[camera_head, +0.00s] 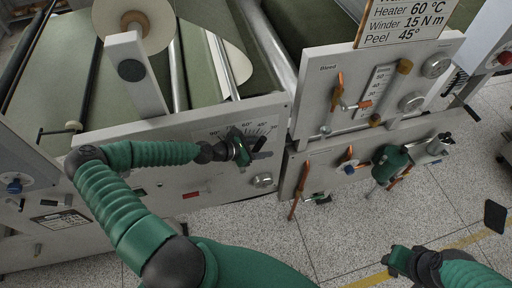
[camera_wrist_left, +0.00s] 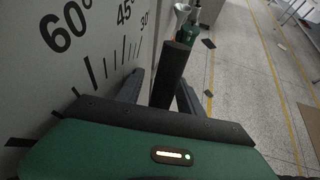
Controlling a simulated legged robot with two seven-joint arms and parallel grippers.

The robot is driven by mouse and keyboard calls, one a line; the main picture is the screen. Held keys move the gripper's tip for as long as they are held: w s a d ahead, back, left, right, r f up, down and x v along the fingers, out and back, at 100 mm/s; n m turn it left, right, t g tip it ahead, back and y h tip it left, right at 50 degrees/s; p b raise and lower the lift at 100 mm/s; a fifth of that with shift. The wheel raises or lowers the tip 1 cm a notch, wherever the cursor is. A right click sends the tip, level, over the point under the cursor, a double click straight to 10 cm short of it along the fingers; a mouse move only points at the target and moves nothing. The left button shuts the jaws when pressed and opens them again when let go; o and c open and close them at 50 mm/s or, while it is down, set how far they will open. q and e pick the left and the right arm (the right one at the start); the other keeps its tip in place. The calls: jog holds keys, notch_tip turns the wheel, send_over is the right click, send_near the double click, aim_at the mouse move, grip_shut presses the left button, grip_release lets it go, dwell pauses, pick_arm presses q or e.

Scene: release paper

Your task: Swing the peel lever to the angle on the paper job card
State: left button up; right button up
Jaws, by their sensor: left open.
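The paper job card (camera_head: 405,22) at the top right of the head view reads Heater 60 °C, Winder 15 N m, Peel 45°. The peel lever, a dark bar (camera_head: 259,144), stands out from the machine's front panel below a printed angle scale (camera_head: 232,130). My left gripper (camera_head: 243,148) is at the lever and hides its base. In the left wrist view the lever (camera_wrist_left: 171,74) stands between the two spread fingers, with the 60°, 45° and 30° marks to the left. I cannot tell its exact angle. My right gripper (camera_head: 400,262) is low at the right, away from the panels.
A right-hand panel (camera_head: 320,90) carries several copper-coloured handles, knobs and a Bleed label. A green-and-silver fitting (camera_head: 392,163) sticks out below it. A silver knob (camera_head: 263,181) sits under the lever. The speckled floor in front is mostly open.

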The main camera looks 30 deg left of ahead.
pick_arm(q)
jog(key=b+v, duration=0.3)
jog(key=v, duration=1.3)
jog(key=shift+s+a, duration=0.15)
jog(key=shift+s, duration=0.1)
jog(key=s+d+f+m+g+y+b, duration=0.1)
jog(key=s+d+f+m+g+b, duration=0.25)
jog(key=d+f+m+g, duration=0.35)
jog(key=s+d+f+m+g+y+b, duration=0.1)
jog(key=s+d+f+m+g+b, duration=0.25)
jog(key=d+f+m, duration=0.4)
jog(key=w+d+r+m+t+y+b, duration=0.2)
jog(key=d+r+m+y+b, duration=0.1)
jog(key=m, duration=1.2)
jog(key=shift+w+r+y+b, duration=0.3)
jog(key=shift+r+b, duration=0.1)
jog(key=shift+r, duration=0.4)
